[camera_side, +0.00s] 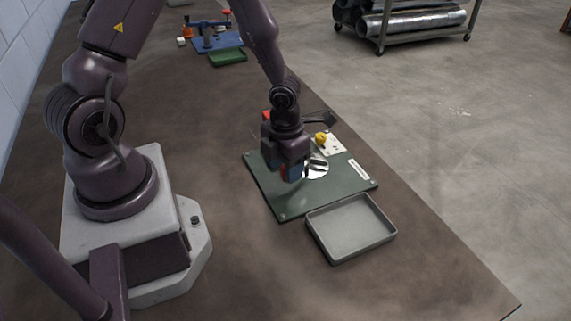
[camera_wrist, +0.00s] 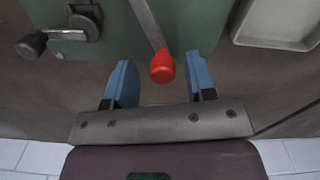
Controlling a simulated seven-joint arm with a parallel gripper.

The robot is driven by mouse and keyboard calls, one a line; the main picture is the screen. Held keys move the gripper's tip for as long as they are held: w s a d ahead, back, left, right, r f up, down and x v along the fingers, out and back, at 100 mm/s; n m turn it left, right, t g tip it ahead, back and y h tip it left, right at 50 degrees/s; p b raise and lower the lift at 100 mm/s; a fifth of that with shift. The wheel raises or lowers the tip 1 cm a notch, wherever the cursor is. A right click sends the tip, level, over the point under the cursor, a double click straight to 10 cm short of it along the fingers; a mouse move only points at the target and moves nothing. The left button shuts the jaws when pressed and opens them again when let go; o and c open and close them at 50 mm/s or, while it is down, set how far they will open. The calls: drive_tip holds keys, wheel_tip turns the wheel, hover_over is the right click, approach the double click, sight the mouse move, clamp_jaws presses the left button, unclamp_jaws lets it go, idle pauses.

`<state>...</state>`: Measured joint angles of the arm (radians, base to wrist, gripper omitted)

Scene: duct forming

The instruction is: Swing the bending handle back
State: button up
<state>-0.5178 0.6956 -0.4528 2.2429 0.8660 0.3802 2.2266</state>
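The bending handle shows in the wrist view as a flat metal bar (camera_wrist: 148,22) ending in a red knob (camera_wrist: 162,67). My gripper (camera_wrist: 160,62) is open, with one blue finger on each side of the red knob and clear gaps between. I cannot tell whether the fingers are level with the knob in height. In the side view my gripper (camera_side: 293,174) is low over the green base plate (camera_side: 265,185), at its near left part, and hides the handle. A round shiny metal part (camera_side: 317,168) shows just right of the gripper.
An empty grey tray (camera_side: 350,228) sits in front of the plate. A yellow knob (camera_side: 321,138) stands by a pale pad at the plate's back. A black-knobbed lever (camera_wrist: 32,44) is left in the wrist view. A blue fixture (camera_side: 215,42) and green tray (camera_side: 228,58) are far back.

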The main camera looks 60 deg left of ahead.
wheel_tip(320, 180, up, 13)
idle(0.6)
drive_tip(key=s+a+r+n+y, duration=0.1)
drive_tip(key=s+r+n, duration=0.15)
drive_tip(key=n, duration=1.05)
drive_tip(key=s+a+r+n+y, duration=0.15)
drive_tip(key=s+n, duration=0.25)
drive_tip(key=n, duration=0.8)
drive_tip(key=s+d+r+n+t+h, duration=0.1)
drive_tip(key=s+d+r+n+t, duration=0.1)
drive_tip(key=r+n, duration=0.2)
drive_tip(key=s+d+r+n+t+h, duration=0.1)
drive_tip(key=s+d+r+n+t, duration=0.1)
drive_tip(key=r, duration=0.6)
drive_tip(key=shift+d+n+t, duration=0.8)
drive_tip(key=shift+d+n, duration=0.05)
drive_tip(key=shift+n, duration=0.25)
